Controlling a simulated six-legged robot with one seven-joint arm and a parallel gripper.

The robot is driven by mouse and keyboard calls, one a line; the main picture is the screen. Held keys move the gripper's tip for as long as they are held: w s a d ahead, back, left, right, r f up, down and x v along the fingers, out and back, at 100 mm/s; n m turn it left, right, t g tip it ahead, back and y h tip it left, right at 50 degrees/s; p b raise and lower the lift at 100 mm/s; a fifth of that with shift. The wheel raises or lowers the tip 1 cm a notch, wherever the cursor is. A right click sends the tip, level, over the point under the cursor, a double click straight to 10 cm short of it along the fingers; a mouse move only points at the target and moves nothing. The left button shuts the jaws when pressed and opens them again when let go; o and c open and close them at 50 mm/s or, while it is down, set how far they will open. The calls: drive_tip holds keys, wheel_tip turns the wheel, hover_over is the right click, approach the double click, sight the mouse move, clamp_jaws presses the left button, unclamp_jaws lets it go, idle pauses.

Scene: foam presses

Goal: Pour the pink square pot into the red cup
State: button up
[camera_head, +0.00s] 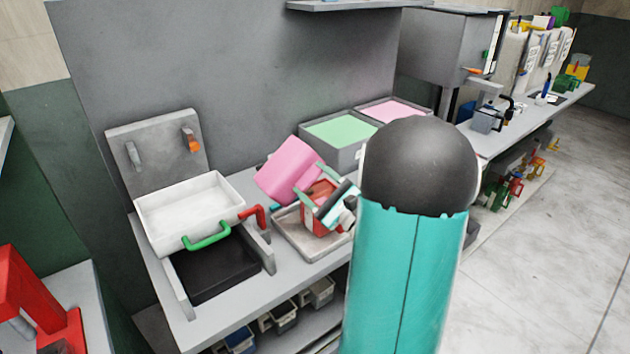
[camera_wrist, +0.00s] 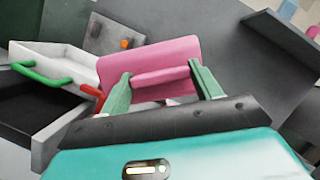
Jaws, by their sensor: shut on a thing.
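The pink square pot (camera_head: 286,168) is tilted in the head view, raised above the bench beside the red cup. It also shows in the wrist view (camera_wrist: 170,52), between my gripper's two green fingers. My gripper (camera_head: 313,184) is shut on the pot; its fingers also show in the wrist view (camera_wrist: 160,78). The red cup (camera_head: 319,207) stands on a shallow grey tray (camera_head: 292,236), just below and right of the pot, partly hidden by my gripper. The pot's inside and any flow into the cup are not visible.
Left of the tray is an open press with a white pan-like lid (camera_head: 188,210), a green handle (camera_head: 207,238) and a red handle (camera_head: 254,211). Bins with green (camera_head: 341,130) and pink contents stand behind. A grey wall rises behind the bench.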

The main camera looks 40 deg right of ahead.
drive_tip(key=shift+f+m+t+h, duration=0.15)
drive_tip(key=shift+f+m+h, duration=0.3)
drive_tip(key=shift+m, duration=0.4)
drive_tip(key=shift+f+m+t+h, duration=0.15)
drive_tip(key=shift+f+m+h, duration=0.1)
drive_tip(key=shift+m+h, duration=0.45)
drive_tip(key=shift+m, duration=0.35)
drive_tip(key=shift+f+m, duration=0.25)
drive_tip(key=shift+m, duration=0.15)
drive_tip(key=shift+f+m+h, duration=0.2)
drive_tip(key=shift+m+h, duration=0.05)
drive_tip(key=shift+m, duration=0.25)
drive_tip(key=shift+d+f+m+h, duration=0.15)
drive_tip(key=shift+f+m+h, duration=0.4)
drive_tip(key=shift+m, duration=0.4)
drive_tip(key=shift+d+f+m+h, duration=0.1)
drive_tip(key=shift+f+m+h, duration=0.25)
drive_tip(key=shift+m+h, duration=0.45)
